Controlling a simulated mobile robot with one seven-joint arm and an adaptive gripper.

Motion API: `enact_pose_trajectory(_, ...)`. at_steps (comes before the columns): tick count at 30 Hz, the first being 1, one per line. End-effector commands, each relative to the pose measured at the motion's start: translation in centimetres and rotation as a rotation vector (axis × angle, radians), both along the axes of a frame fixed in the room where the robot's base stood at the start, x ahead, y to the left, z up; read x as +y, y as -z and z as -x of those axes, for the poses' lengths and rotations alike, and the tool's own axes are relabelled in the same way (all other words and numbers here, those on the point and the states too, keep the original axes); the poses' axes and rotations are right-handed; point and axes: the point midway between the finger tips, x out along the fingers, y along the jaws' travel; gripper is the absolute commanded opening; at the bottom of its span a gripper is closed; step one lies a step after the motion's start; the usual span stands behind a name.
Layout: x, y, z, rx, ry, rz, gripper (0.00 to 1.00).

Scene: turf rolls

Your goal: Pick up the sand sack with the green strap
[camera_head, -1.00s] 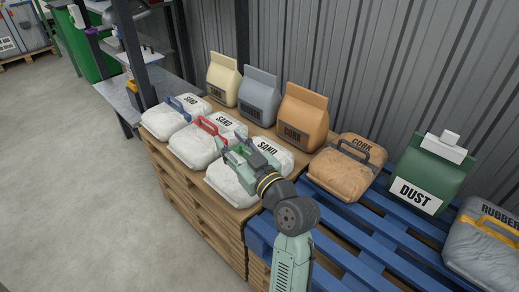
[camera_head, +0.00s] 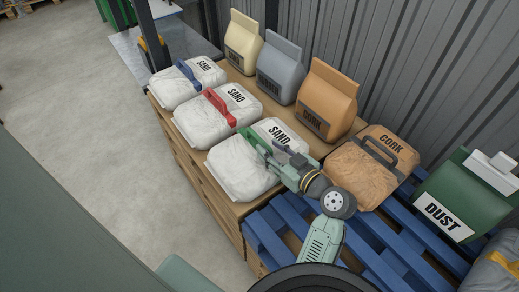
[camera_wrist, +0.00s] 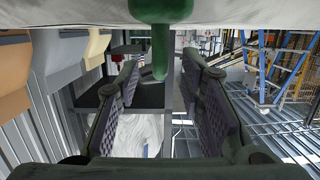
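The white sand sack with the green strap (camera_head: 238,168) lies flat on the wooden pallet stack, the nearest of three white sand sacks. Its green strap (camera_head: 252,140) is partly hidden by my gripper (camera_head: 268,153), which is at the strap from the right. In the wrist view, the green strap (camera_wrist: 160,42) comes down from the top, in line with the gap between the two fingers. My gripper (camera_wrist: 158,85) is open there, with a finger on each side and clear space between them. I cannot tell whether a finger touches the strap.
Sand sacks with a red strap (camera_head: 218,108) and a blue strap (camera_head: 187,75) lie beyond. An upright brown cork bag (camera_head: 328,100) stands behind. A cork sack (camera_head: 370,170) and a green dust bag (camera_head: 465,195) are right, by the blue pallet (camera_head: 265,232).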

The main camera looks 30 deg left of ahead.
Motion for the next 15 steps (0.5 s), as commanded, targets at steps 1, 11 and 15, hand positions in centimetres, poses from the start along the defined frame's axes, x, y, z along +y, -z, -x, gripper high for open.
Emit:
enact_pose_trajectory(1,0.4,0.0,-0.1,-0.001,-0.001,0.0,0.35)
enact_pose_trajectory(11,4.3,-0.2,-1.3,0.001,-0.003,0.001,0.35)
enact_pose_trajectory(15,5.4,0.2,-1.7,0.001,-0.001,0.001,0.35)
